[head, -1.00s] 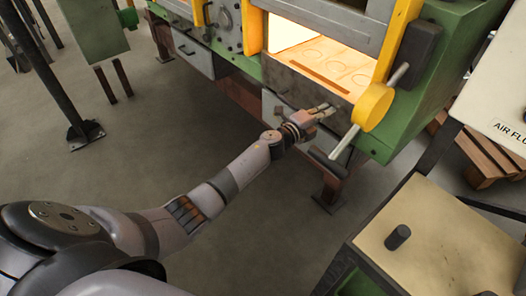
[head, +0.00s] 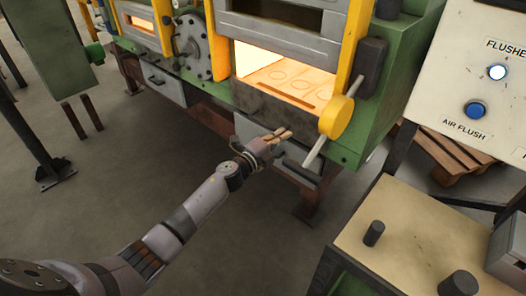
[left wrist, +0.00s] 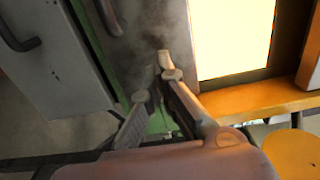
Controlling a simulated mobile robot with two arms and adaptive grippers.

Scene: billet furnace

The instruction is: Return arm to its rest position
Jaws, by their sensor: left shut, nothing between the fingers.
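My left gripper (head: 282,134) is stretched out in front of the green furnace, just below the sill of its glowing opening (head: 285,80). In the left wrist view the two fingers of my left gripper (left wrist: 150,75) show close to the furnace front, with nothing between them. The gripper is shut and empty. The yellow round hub (head: 337,118) with a grey bar stands right of the gripper and apart from it. My right gripper is not in any view.
A control panel (head: 465,85) with lit buttons and a tan table (head: 410,235) with dark knobs stand at the right. A wooden pallet (head: 450,160) lies behind them. A dark post (head: 35,140) stands at the left. The floor (head: 110,195) between is clear.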

